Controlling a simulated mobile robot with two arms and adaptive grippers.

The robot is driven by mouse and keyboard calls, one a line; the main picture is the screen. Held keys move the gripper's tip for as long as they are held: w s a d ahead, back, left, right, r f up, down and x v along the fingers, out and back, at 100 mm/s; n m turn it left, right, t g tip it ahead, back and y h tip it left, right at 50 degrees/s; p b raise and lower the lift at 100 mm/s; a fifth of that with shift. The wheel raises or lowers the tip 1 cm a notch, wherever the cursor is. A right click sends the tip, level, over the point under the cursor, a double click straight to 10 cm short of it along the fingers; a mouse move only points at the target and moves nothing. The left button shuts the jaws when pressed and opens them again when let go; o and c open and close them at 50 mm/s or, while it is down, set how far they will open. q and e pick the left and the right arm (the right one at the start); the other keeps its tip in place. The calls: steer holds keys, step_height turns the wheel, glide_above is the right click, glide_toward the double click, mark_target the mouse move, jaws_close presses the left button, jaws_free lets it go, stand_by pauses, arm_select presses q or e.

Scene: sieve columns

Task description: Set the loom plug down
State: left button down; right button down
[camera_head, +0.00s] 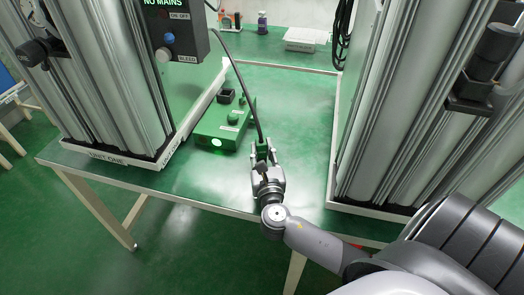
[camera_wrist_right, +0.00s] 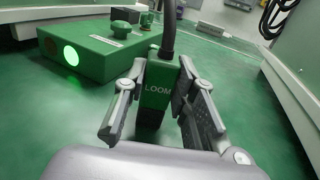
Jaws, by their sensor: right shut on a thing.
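The loom plug (camera_wrist_right: 158,90) is a green block with white LOOM lettering and a black cable leaving its top. My right gripper (camera_head: 264,160) is shut on it, one finger on each side, as the right wrist view shows (camera_wrist_right: 165,105). In the head view the plug (camera_head: 263,148) is upright above the green table (camera_head: 290,110), near the front edge. I cannot tell whether its dark lower end touches the tabletop. The left gripper is not in view.
A green box (camera_head: 222,125) with a lit round lamp and a knob sits left of the plug. Tall metal columns stand left (camera_head: 110,80) and right (camera_head: 385,110) on white-edged bases. The table between them is mostly clear. A white tray (camera_head: 303,37) lies at the back.

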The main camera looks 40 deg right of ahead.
steer(key=c, duration=1.7)
jaws_free()
steer(key=shift+f, duration=0.1)
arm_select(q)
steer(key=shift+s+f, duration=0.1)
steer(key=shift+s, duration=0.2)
arm_select(e)
steer(key=o, duration=0.4)
steer(key=p+v, duration=0.1)
steer(key=v, duration=1.1)
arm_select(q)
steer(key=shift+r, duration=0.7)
